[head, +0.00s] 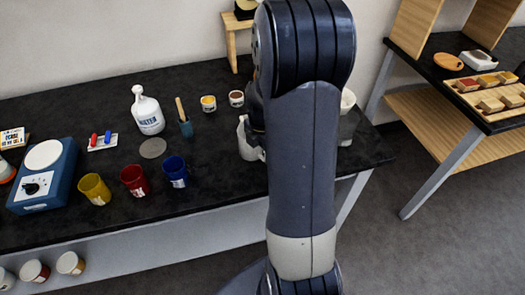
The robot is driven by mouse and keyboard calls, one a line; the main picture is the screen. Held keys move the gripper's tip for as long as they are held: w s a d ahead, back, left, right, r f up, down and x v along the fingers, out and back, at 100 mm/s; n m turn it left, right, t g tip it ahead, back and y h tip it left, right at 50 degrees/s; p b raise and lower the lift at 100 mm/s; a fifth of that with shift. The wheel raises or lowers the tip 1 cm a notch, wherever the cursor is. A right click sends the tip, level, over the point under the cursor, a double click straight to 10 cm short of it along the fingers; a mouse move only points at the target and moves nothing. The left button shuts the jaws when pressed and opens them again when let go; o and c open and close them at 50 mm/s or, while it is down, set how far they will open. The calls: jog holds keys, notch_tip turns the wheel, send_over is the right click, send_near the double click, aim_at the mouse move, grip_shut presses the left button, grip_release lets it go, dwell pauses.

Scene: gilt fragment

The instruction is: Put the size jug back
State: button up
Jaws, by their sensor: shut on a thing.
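A white jug (245,144), which looks like the size jug, shows at the left edge of my arm, over the dark table. The arm covers its right part, and I cannot tell whether its base touches the table. My gripper (257,122) is mostly hidden behind my arm; a dark part of it shows against the jug. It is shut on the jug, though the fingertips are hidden.
Yellow, red and blue cups (134,180) line the front. A blue hotplate (44,178) is far left. A white vessel (347,101) stands right of my arm.

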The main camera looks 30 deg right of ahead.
jog(key=shift+f, duration=0.15)
jog(key=o, duration=1.2)
notch_tip(320, 180, up, 12)
jog(key=shift+r, duration=0.1)
notch_tip(320, 180, down, 12)
jog(key=shift+f, duration=0.1)
jog(key=shift+r, duration=1.45)
